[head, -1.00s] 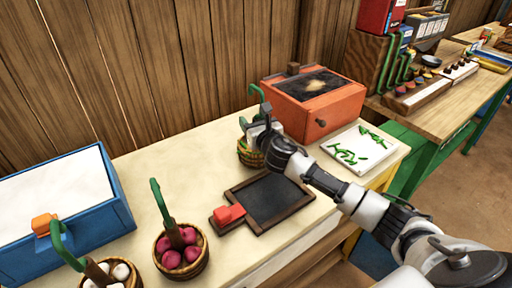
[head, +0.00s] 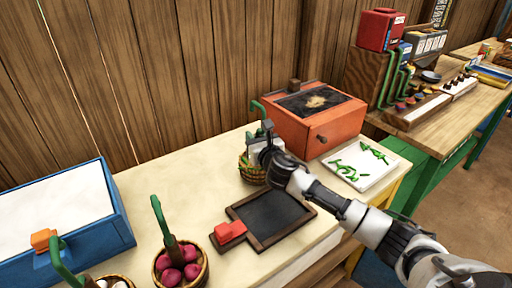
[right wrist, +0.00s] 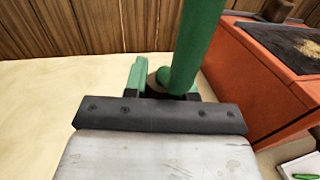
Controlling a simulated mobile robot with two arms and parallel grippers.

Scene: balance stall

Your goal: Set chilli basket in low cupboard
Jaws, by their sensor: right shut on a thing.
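A small woven basket (head: 251,171) with a tall green handle (head: 258,109) stands on the pale counter beside the orange box, mostly hidden behind my right gripper. Its contents are hidden. My right gripper (head: 262,148) is shut on the basket's handle. In the right wrist view the green handle (right wrist: 197,45) rises between the jaws. Green chillies (head: 352,172) lie on a white board (head: 374,182) to the right. My left gripper is not in view. I cannot make out the low cupboard.
The orange box (head: 322,138) with a knob stands just right of the basket. A framed slate (head: 272,217) with a red block (head: 230,232) lies in front. A basket of purplish-red produce (head: 180,270) and a blue box (head: 115,215) are left.

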